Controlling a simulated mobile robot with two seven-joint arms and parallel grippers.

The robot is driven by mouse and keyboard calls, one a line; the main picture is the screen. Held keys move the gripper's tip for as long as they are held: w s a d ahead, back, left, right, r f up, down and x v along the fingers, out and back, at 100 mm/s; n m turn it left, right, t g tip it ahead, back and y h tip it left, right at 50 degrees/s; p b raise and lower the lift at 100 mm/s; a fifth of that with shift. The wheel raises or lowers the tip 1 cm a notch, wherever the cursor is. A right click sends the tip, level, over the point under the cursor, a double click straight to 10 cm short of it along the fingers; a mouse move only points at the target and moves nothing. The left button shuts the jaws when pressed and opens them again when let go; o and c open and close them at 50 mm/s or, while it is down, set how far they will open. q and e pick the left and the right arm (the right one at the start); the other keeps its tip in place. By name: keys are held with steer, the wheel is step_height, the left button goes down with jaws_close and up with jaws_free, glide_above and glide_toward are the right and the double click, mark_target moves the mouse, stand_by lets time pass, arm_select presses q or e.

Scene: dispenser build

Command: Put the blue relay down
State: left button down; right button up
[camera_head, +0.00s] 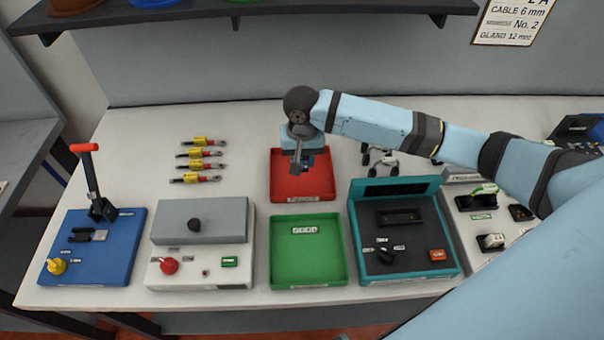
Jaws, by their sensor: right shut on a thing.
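My right gripper (301,163) comes in from the right and points down over the red tray (303,190). It is shut on the blue relay (307,167), of which only a small dark blue bit shows between and beside the fingers. I cannot tell whether the relay touches the tray floor. The red tray has a white label on its front wall. My left gripper is not in view.
A green tray (308,262) stands just in front of the red one. A grey-white box (201,222) and a blue lever press (95,240) stand left, a teal-framed station (403,230) right. Several yellow-red cable pieces (203,154) lie back left. A shelf (240,12) hangs behind.

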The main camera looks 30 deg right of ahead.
mark_target(302, 157)
step_height(302, 157, down, 7)
steer(key=shift+r, duration=0.15)
stand_by(0.4)
steer(key=o, duration=0.9)
steer(key=shift+r, duration=0.2)
step_height(302, 157, up, 12)
steer(key=shift+f, duration=0.15)
